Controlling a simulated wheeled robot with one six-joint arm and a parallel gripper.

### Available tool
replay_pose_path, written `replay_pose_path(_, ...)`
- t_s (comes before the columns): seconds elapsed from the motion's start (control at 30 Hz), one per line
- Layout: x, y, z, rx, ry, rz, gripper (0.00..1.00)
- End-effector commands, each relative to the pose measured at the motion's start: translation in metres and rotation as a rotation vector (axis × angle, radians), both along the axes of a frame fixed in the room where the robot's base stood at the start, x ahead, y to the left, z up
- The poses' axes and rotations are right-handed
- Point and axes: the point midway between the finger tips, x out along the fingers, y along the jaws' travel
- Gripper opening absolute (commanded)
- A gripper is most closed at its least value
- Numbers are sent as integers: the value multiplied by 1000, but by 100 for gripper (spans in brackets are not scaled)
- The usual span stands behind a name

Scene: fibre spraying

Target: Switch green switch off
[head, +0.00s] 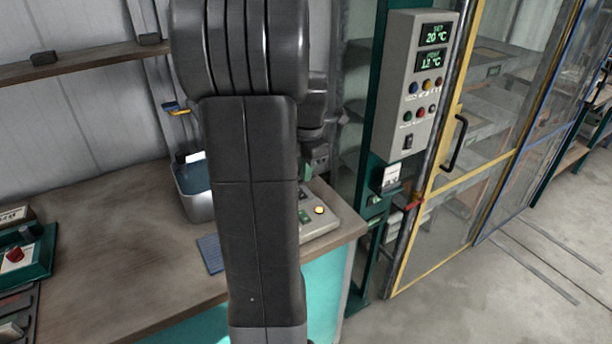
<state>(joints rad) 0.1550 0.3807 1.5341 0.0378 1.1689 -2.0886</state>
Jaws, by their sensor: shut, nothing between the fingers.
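A beige control box (318,226) sits on the right end of the workbench. On its top are a green switch (304,216) and a lit orange-yellow button (320,210). My dark arm covers the left side of the box and part of the area around the switch. My gripper (306,172) points down just behind my arm, above the back of the box, and is partly hidden. It is shut and holds nothing visible. It looks apart from the switch, but the exact gap is hard to tell. The switch is too small to read its position.
A metal container (196,204) with blue contents stands left of my arm on the workbench (110,250). A blue pad (211,254) lies in front. A teal box with a red button (16,256) is far left. A grey control panel (417,80) and yellow-framed door (430,240) stand right.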

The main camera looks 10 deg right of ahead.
Motion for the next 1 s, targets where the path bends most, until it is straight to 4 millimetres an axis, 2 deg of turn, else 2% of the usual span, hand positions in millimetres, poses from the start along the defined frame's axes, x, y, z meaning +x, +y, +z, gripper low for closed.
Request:
replay_pose_path(0.07,3,11,0,1,-2,23,0)
replay_pose_path(0.17,11,39,0,3,-7,85,0)
replay_pose_path(0.27,18,84,0,6,-14,181,0)
replay_pose_path(0.43,20,177,0,15,-28,375,0)
replay_pose_path(0.6,3,266,1,26,-41,564,0)
replay_pose_path(0.7,-13,311,1,34,-47,661,0)
replay_pose_path(0.83,-33,353,2,42,-52,757,0)
replay_pose_path(1.0,-48,379,2,48,-55,820,0)
